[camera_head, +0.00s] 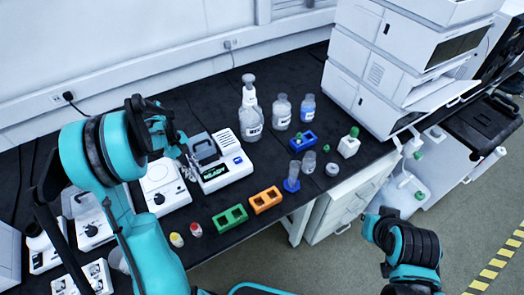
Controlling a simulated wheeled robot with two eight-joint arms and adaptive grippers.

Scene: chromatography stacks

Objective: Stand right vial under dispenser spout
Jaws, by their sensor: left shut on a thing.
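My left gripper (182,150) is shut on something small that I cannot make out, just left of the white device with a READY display. The dispenser bottle (250,120), clear with a white pump top, stands right of it at the back; its spout is too small to see clearly. A yellow-capped vial (176,240) and a red-capped vial (196,230) stand on the bench near the front. A clear vial (292,172) stands in a blue holder. My right arm is at the lower right, away from the bench; its gripper's state is unclear.
The READY device (222,170) lies between my left gripper and the dispenser. Green (230,218), orange (265,200) and blue (302,141) racks stand on the bench. Two bottles (282,112) stand right of the dispenser. A tall white instrument stack (385,75) bounds the right.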

